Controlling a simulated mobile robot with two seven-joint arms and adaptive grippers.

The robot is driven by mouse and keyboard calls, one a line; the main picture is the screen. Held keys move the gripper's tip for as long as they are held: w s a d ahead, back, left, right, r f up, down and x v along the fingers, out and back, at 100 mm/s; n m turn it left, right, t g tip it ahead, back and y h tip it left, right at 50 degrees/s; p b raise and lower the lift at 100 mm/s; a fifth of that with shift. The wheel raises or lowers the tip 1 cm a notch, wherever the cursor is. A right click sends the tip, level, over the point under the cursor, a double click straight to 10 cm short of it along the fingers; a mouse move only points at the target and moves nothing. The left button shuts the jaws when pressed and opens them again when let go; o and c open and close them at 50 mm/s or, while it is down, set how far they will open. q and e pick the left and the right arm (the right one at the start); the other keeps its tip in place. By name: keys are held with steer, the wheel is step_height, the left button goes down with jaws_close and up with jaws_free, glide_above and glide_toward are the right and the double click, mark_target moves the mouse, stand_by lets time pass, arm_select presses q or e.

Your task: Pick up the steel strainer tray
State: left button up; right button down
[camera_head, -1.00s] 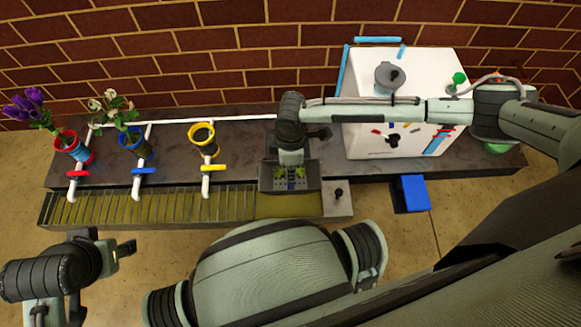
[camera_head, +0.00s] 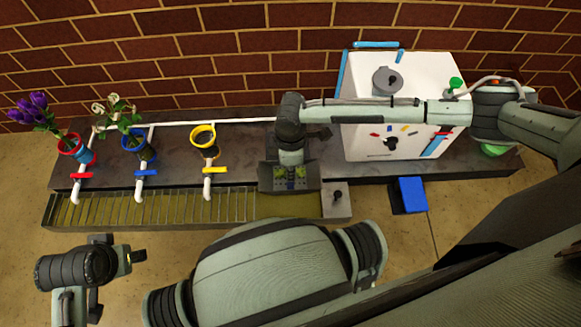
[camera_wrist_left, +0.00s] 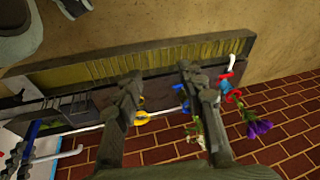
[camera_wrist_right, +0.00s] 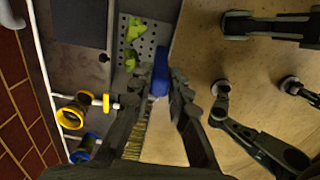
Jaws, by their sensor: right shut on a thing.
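The steel strainer tray (camera_wrist_right: 125,65) is a grey perforated plate with a blue handle (camera_wrist_right: 161,70) and yellow-green scraps on it. My right gripper (camera_wrist_right: 160,88) is shut on the blue handle in the right wrist view. In the head view the tray (camera_head: 268,183) shows dark over the right part of the trough, below my right gripper (camera_head: 291,165), whose fingertips are partly hidden there. I cannot tell whether the tray touches the trough. My left gripper (camera_head: 130,257) is empty in front of the trough's left end; its fingers stand apart in the left wrist view (camera_wrist_left: 157,76).
The long trough (camera_head: 150,208) has a slatted left part. Red (camera_head: 70,143), blue (camera_head: 127,146) and yellow (camera_head: 203,133) ringed vases stand behind it near taps; two hold flowers. A white box (camera_head: 410,100) stands right. A blue block (camera_head: 410,194) sits in front of the counter.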

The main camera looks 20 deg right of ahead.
arm_select(q)
steer(key=shift+d+p+x, duration=0.2)
steer(key=shift+p+x, duration=0.3)
steer(key=shift+x, duration=0.9)
arm_select(e)
steer(key=shift+r, duration=0.55)
arm_select(q)
steer(key=shift+s+f, duration=0.1)
steer(key=shift+s, duration=0.05)
